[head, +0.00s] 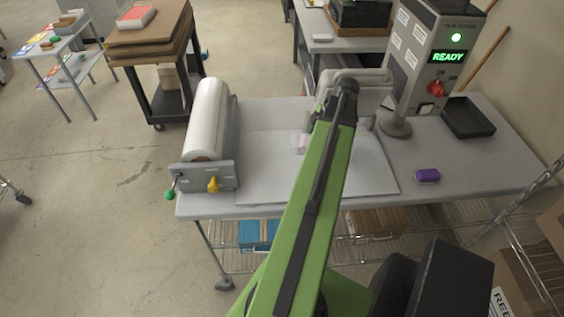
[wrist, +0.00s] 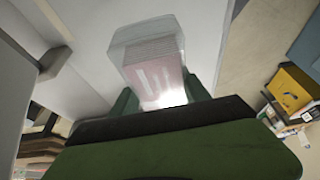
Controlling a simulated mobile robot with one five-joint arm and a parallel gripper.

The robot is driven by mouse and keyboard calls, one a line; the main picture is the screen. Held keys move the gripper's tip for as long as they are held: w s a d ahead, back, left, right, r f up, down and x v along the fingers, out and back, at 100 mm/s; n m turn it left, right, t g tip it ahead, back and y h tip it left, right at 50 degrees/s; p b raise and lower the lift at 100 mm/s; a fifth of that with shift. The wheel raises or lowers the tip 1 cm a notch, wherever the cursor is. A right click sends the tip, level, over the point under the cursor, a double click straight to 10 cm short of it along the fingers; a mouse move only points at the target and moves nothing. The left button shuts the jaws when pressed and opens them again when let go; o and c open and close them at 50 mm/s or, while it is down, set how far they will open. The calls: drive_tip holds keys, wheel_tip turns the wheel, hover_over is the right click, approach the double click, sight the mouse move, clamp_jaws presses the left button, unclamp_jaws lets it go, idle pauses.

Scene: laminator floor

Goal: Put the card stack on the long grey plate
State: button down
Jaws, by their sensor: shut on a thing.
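The card stack (wrist: 158,78) is a pale pink pack with a clear, see-through casing at its top end in the wrist view. My gripper (wrist: 160,98) is shut on it, with one green finger on each side. In the head view the card stack (head: 299,143) shows as a small pale pink patch just left of my green arm, in line with the long grey plate (head: 268,178). This plate lies flat on the table; my arm covers part of it. I cannot tell whether the stack touches the plate. My fingertips are hidden in the head view.
A white film roll (head: 207,115) on a grey stand is left of the plate. The plate's left part looks clear.

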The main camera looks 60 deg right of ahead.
drive_tip(key=b, duration=0.5)
hover_over(280, 163)
drive_tip(key=s+d, duration=0.1)
drive_tip(key=f, duration=0.6)
drive_tip(key=shift+s+f, duration=0.2)
drive_tip(key=shift+w, duration=0.25)
wheel_tip(280, 163, down, 4)
drive_tip(key=b, duration=0.4)
drive_tip(key=shift+f+b, duration=0.15)
drive_tip(key=shift+b, duration=0.15)
drive_tip(key=shift+r, duration=0.2)
drive_tip(key=shift+a+f, duration=0.1)
drive_tip(key=shift+f, duration=0.05)
drive_tip(key=c, duration=0.5)
unclamp_jaws()
